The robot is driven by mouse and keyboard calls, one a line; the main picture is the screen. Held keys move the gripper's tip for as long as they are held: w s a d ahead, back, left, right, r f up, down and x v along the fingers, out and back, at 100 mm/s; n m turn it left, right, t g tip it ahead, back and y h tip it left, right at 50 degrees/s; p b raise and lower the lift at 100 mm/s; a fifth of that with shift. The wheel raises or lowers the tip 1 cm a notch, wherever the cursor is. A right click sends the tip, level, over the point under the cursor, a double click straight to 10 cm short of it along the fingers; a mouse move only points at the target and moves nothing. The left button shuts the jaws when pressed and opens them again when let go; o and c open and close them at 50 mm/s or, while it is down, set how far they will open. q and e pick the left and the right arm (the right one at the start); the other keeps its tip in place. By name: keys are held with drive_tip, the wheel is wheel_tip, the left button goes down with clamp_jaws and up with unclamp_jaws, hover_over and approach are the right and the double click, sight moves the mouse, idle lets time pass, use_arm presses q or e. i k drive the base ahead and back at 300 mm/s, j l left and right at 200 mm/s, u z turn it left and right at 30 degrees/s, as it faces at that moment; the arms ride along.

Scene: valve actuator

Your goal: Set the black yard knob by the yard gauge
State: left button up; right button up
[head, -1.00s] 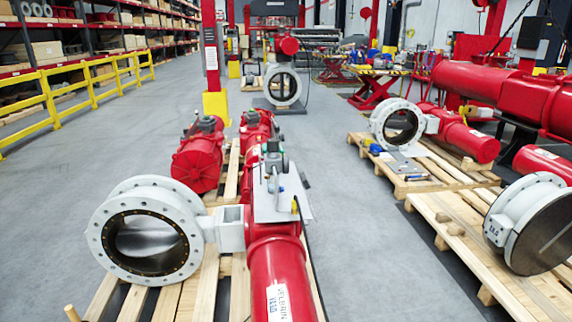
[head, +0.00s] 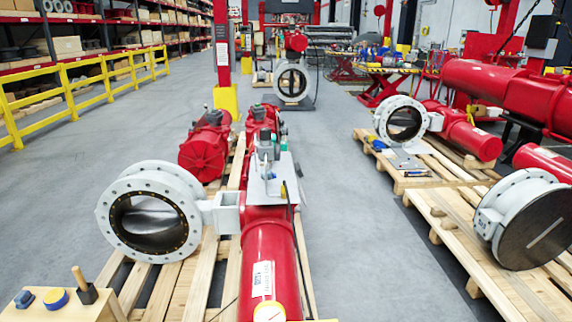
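A wooden box (head: 62,308) at the bottom left carries small parts on its top. One is a dark block with an upright wooden peg (head: 87,288), which may be the black knob, but I cannot tell. A yellow-rimmed round dial (head: 268,312), which looks like a gauge, is cut by the bottom edge, at the near end of the red cylinder (head: 272,262). Neither of my grippers is in the head view.
A blue part (head: 24,298) and a round yellow-and-blue part (head: 55,298) sit on the box. A white flanged valve (head: 150,218) lies on a pallet beside the red cylinder. Another pallet (head: 455,225) stands right. Grey floor between the pallets is clear.

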sight(265, 132)
drive_tip(key=l+u, duration=0.15)
drive_tip(key=l, duration=0.3)
drive_tip(key=k+l+u, duration=0.1)
drive_tip(key=l, duration=0.35)
drive_tip(key=k+l+u, duration=0.15)
drive_tip(key=l, duration=0.3)
drive_tip(key=l+u, duration=0.1)
drive_tip(key=l, duration=0.35)
drive_tip(key=k+l+u, duration=0.15)
drive_tip(key=l, duration=0.25)
drive_tip(key=i+l+u, duration=0.15)
drive_tip(key=l, duration=0.3)
drive_tip(key=i+l+u, duration=0.15)
drive_tip(key=l, duration=0.3)
drive_tip(key=l+u, duration=0.15)
drive_tip(key=l, duration=0.35)
drive_tip(key=i+l+u, duration=0.15)
drive_tip(key=l, duration=0.3)
drive_tip(key=i+l, duration=0.25)
drive_tip(key=l, duration=0.15)
drive_tip(key=i+l+u, duration=0.15)
drive_tip(key=i+l, duration=0.35)
drive_tip(key=l, duration=0.25)
drive_tip(key=i+l+u, duration=0.15)
drive_tip(key=l, duration=0.25)
drive_tip(key=i, duration=0.1)
